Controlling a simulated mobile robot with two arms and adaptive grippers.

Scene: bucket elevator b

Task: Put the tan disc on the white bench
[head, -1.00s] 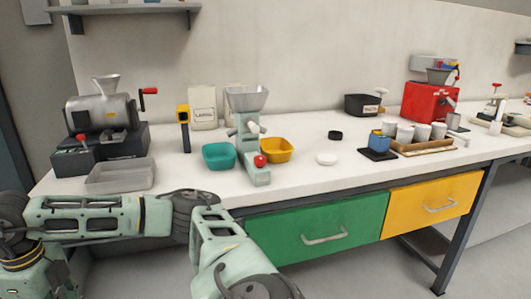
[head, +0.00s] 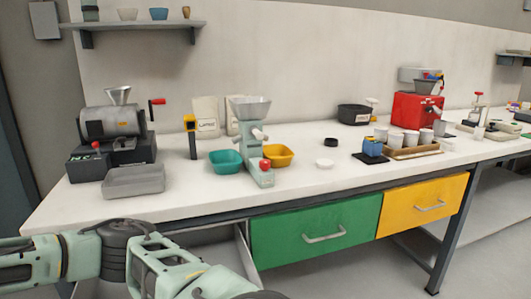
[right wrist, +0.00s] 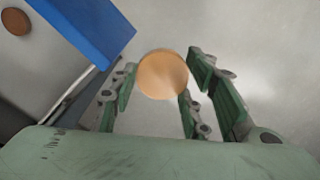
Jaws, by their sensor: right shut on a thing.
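The tan disc (right wrist: 162,74) is round and flat, between the fingers of my right gripper (right wrist: 160,88) in the right wrist view. That gripper is shut on the disc. The disc does not show in the head view. The white bench (head: 310,180) runs across the head view, with a bare strip along its front edge. A green arm of mine enters at the lower left of the head view, in front of the bench. Its gripper is outside the frame, so my left gripper is not in view.
A blue panel (right wrist: 95,25) and a darker brown disc (right wrist: 16,21) lie left in the wrist view. Green (head: 315,229) and yellow drawers (head: 424,204) are shut.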

